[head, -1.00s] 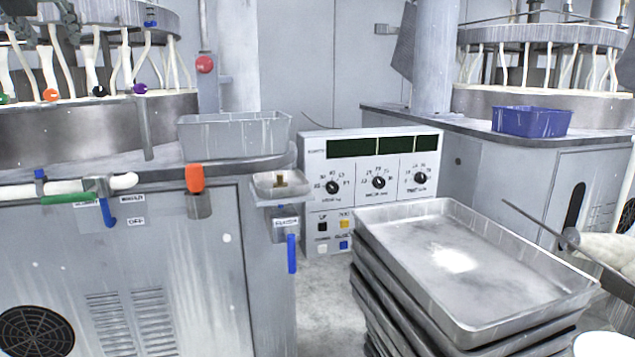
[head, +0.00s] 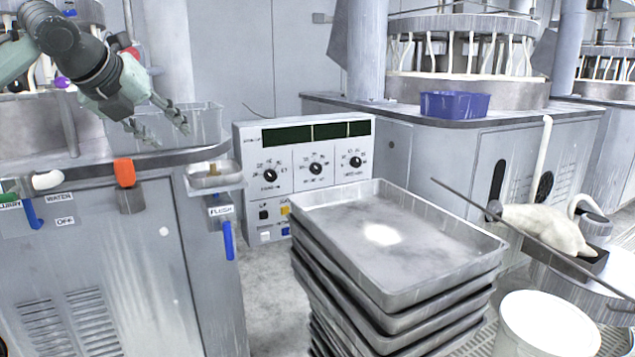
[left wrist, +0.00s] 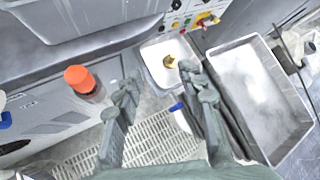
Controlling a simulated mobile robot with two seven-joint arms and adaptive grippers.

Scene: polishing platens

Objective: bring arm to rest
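My left arm comes in at the upper left of the head view. My left gripper (head: 165,132) is open and empty, above the edge of the left machine and in front of the grey bin (head: 198,124). In the left wrist view my left gripper (left wrist: 155,95) has its fingers spread wide with nothing between them. Beyond the fingertips is a small tray with a brass-coloured piece (left wrist: 170,61). My right arm and gripper are not in view.
A stack of metal trays (head: 400,290) stands at the centre. A control box (head: 310,150) is behind it. A blue bin (head: 455,105) sits on the back machine. A white bucket (head: 545,325) and a cloth-covered item (head: 545,225) are at the right. An orange-topped fitting (head: 125,172) is on the left machine.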

